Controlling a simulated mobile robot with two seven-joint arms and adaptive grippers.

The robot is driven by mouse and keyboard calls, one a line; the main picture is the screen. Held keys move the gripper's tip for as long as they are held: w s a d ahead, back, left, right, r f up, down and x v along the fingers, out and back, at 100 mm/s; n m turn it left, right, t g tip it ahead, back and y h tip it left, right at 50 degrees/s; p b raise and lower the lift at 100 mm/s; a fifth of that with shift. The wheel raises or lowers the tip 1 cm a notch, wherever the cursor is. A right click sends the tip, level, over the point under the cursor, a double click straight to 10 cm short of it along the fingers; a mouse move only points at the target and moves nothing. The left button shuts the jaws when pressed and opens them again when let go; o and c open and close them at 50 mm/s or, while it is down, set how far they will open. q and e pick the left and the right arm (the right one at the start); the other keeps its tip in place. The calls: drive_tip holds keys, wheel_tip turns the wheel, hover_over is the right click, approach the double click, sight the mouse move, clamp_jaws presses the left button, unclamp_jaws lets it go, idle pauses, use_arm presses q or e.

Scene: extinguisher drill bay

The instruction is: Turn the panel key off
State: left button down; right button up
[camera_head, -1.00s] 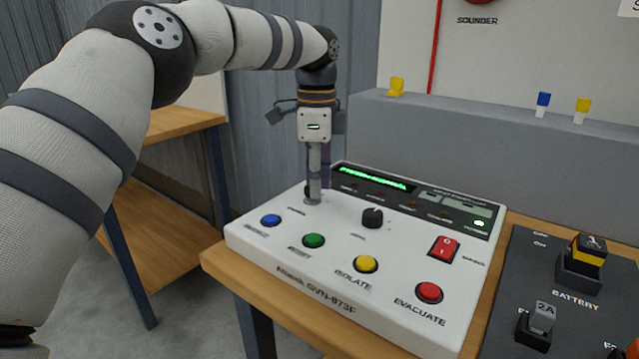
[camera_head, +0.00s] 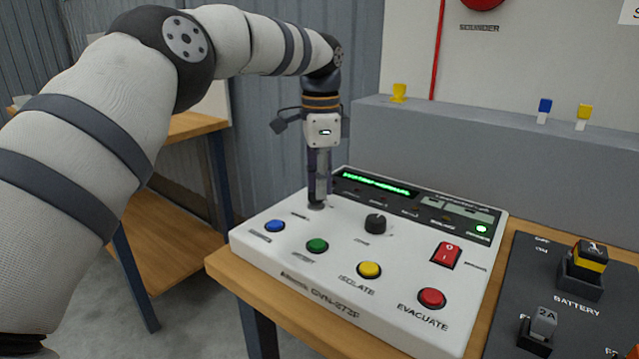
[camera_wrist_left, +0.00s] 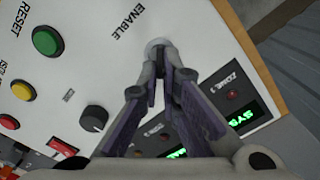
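The white control panel (camera_head: 290,262) lies on a wooden bench. Its key switch, a round metal collar (camera_wrist_left: 157,46) beside the ENABLE label, sits at the panel's back left. My left gripper (camera_head: 318,198) points straight down onto this switch. In the left wrist view its fingertips (camera_wrist_left: 168,68) are drawn together right at the collar, closed on the panel key. The key itself is almost wholly hidden between the fingers, so its angle cannot be read. My right gripper is in neither view.
Near the switch are a black knob (camera_head: 375,223), blue (camera_head: 274,226), green (camera_head: 317,246), yellow (camera_head: 369,270) and red (camera_head: 431,298) buttons, and a red rocker switch (camera_head: 446,254). A dark battery board (camera_head: 510,290) lies to the right. A grey ledge (camera_head: 440,125) rises behind.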

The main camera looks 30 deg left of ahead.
sight(319, 202)
use_arm(q)
drive_tip(key=n, duration=0.4)
drive_tip(key=shift+w+a+n, duration=0.1)
drive_tip(key=shift+a+n, duration=0.05)
drive_tip(key=shift+n, duration=0.15)
drive_tip(key=shift+a+f+n, duration=0.1)
drive_tip(key=shift+a+n, duration=0.05)
drive_tip(key=shift+n, duration=2.05)
drive_tip(key=c, duration=1.8)
unclamp_jaws()
wheel_tip(319, 202, up, 8)
drive_tip(key=shift+f, duration=0.2)
